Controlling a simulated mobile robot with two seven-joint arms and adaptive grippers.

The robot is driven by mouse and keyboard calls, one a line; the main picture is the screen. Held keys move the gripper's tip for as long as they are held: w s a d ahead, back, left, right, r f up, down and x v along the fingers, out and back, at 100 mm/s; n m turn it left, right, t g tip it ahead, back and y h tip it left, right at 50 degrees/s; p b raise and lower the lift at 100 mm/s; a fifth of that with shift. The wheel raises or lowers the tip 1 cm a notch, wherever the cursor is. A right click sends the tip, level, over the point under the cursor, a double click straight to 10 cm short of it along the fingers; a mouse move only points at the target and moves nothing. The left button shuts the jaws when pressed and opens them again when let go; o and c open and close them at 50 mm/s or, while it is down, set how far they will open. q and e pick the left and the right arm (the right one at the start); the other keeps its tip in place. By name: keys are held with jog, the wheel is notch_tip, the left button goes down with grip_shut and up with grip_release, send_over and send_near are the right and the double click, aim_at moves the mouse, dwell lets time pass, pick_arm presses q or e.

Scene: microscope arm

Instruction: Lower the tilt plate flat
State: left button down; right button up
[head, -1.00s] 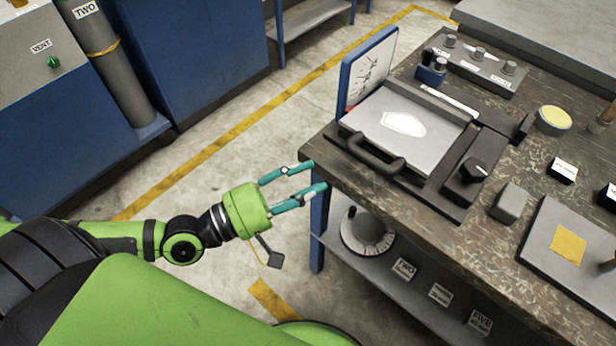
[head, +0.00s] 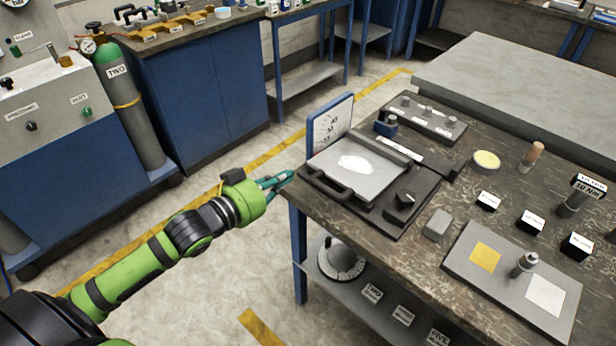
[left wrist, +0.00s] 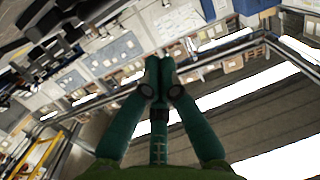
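The tilt plate (head: 385,181) is a light grey plate with a white patch, on a dark base at the left end of the workbench. It looks low over the base; its exact angle is hard to tell. A dark handle (head: 331,187) is on its near-left edge. My left gripper (head: 285,179) is left of the handle, by the bench corner, apart from the handle. Its teal fingers are together and empty, also in the left wrist view (left wrist: 160,66). My right gripper is out of view.
A grey block (head: 438,223), a yellow-topped round dish (head: 486,160) and a grey board (head: 455,262) with coloured squares lie right of the plate. A blue holder (head: 386,124) stands behind it. The floor left of the bench is free.

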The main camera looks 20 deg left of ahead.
aim_at(312, 184)
pick_arm(q)
jog(key=w+d+f, duration=0.1)
jog(key=w, duration=0.1)
jog(key=w+d+f, duration=0.1)
jog(key=w+f, duration=0.1)
jog(key=w+d+f+p, duration=0.1)
jog(key=w, duration=0.1)
jog(key=shift+w+f, duration=0.25)
jog(key=shift+f, duration=0.2)
jog(key=f, duration=0.1)
jog(key=f+b, duration=0.1)
jog(key=f, duration=0.1)
jog(key=shift+s+a+f+b, duration=0.15)
jog(key=shift+s+b, duration=0.05)
jog(key=shift+b, duration=0.1)
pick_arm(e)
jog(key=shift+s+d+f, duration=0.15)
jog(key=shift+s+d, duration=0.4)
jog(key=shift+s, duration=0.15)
pick_arm(q)
jog(key=shift+r, duration=0.25)
